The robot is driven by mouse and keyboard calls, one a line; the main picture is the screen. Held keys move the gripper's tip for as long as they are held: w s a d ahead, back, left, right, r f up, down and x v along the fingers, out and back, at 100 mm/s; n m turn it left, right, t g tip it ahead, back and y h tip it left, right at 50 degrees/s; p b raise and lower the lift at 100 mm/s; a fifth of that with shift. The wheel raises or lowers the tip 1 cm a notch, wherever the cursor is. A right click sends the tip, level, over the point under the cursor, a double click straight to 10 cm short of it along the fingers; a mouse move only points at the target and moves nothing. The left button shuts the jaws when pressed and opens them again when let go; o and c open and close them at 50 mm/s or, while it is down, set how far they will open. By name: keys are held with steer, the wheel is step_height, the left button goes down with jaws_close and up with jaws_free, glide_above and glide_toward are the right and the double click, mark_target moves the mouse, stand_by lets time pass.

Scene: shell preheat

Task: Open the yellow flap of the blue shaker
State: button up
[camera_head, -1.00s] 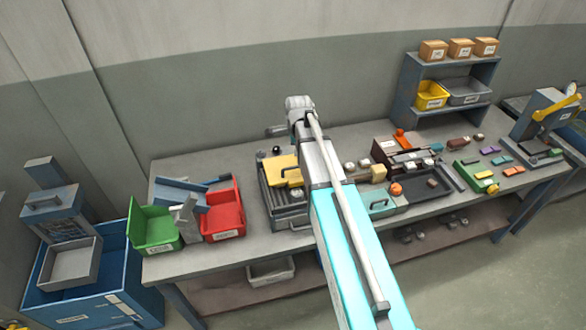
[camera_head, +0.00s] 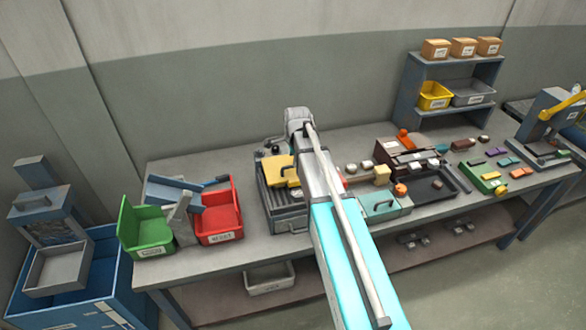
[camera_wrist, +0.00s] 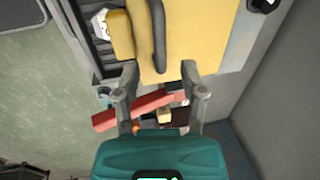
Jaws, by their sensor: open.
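The shaker (camera_head: 287,222), a dark blue-grey ribbed tray, stands on the bench left of my arm. Its yellow flap (camera_head: 281,170) lies over its back part, partly hidden by my arm. In the wrist view the yellow flap (camera_wrist: 207,35) fills the upper middle, with a dark curved handle (camera_wrist: 159,35) running along it. My gripper (camera_wrist: 160,72) is open, its two fingers apart on either side of the handle's lower end. I cannot tell whether the fingers touch the flap. In the head view my gripper is small and mostly unclear behind the arm.
A green bin (camera_head: 146,242) and a red bin (camera_head: 219,233) stand left of the shaker. Right of my arm are a teal box (camera_head: 378,205), a black tray (camera_head: 437,187) and several small blocks. A shelf (camera_head: 411,85) with bins stands at the back. The bench's front strip is clear.

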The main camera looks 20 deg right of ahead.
mark_target(291, 166)
steer(key=shift+w+f+b, duration=0.2)
steer(key=shift+f+b, duration=0.6)
steer(key=shift+f, duration=0.15)
steer(key=shift+w+f+b, duration=0.2)
steer(key=shift+f+b, duration=0.6)
steer(key=shift+f, duration=0.15)
jaws_close()
